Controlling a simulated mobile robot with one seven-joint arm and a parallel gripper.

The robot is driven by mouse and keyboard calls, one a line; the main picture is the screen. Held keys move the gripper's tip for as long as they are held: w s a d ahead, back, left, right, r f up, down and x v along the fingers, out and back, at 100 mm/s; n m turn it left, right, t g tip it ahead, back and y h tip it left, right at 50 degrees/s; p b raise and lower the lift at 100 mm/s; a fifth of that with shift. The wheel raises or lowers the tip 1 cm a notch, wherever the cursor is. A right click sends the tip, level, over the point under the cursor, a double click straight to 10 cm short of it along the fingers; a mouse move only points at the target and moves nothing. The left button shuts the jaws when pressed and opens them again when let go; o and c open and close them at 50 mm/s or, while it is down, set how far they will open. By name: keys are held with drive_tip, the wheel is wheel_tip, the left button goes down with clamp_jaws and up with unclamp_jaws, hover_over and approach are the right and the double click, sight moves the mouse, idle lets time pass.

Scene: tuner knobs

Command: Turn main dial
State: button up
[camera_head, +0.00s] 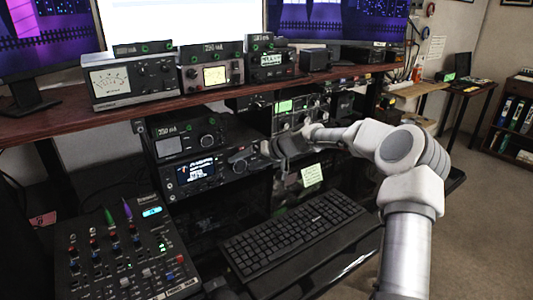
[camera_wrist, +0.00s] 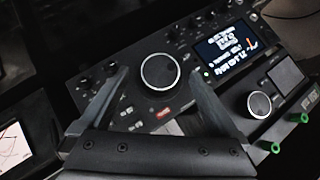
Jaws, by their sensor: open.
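The main dial, a large round black knob with a pale rim, is on the front of a black radio with a lit display. It shows in the wrist view (camera_wrist: 160,72) and in the head view (camera_head: 240,166). My gripper (camera_wrist: 157,78) is open in the wrist view. Its two fingers lie on either side of the dial, with a visible gap on each side. Whether the tips reach as deep as the dial cannot be told. In the head view my gripper (camera_head: 272,149) is just right of the dial, its fingertips hard to make out.
Another radio with a smaller dial (camera_head: 208,140) sits above; that dial shows at lower right in the wrist view (camera_wrist: 259,105). A keyboard (camera_head: 293,234) lies below my arm and a mixer (camera_head: 120,255) stands at lower left. A wooden shelf (camera_head: 60,121) with several instruments runs above.

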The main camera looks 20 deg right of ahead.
drive_tip(key=p+v, duration=0.2)
drive_tip(key=v, duration=1.3)
drive_tip(key=shift+s+d+r, duration=0.2)
drive_tip(key=shift+d+r, duration=0.05)
idle(1.2)
drive_tip(key=shift+p, duration=0.3)
idle(1.2)
